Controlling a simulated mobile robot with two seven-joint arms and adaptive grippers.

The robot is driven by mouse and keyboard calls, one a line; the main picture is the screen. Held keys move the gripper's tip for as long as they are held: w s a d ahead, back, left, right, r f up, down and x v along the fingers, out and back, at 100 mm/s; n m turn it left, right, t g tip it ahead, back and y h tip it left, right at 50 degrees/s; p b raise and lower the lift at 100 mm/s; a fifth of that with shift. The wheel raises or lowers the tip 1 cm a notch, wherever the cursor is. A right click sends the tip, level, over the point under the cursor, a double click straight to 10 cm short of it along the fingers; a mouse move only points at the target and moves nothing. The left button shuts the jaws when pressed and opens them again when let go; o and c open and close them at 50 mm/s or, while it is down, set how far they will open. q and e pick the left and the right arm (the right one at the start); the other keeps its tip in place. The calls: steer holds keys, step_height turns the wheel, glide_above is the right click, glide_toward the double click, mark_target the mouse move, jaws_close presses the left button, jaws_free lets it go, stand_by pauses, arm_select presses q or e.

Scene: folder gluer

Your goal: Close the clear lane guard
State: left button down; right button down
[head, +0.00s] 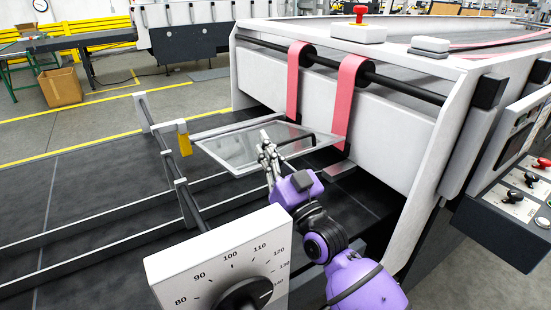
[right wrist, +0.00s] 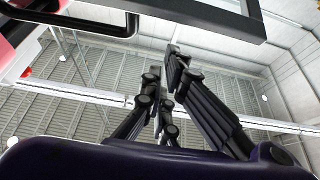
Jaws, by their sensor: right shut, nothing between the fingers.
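The clear lane guard (head: 232,152) is a see-through pane in a thin grey frame, raised above the dark lane bed at the mouth of the machine. It has a black bar handle (head: 298,141) on its right part. My right gripper (head: 265,138) overlaps the pane, left of the handle, fingers pointing up. It is shut and empty. In the right wrist view, the shut fingers (right wrist: 170,72) point at the ceiling, with a dark frame edge (right wrist: 200,17) and the black handle (right wrist: 85,20) above them. Contact with the guard cannot be told. My left gripper is not in view.
A white dial box (head: 215,262) stands at the front. A rail with a yellow tab (head: 184,138) runs left of the guard. Pink belts (head: 350,95) hang behind it. A control panel (head: 520,190) is at the right.

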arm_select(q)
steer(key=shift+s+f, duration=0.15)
arm_select(e)
steer(key=f, duration=0.3)
steer(key=shift+s+d+f, duration=0.3)
steer(key=shift+s+d, duration=0.05)
steer(key=shift+f, duration=0.1)
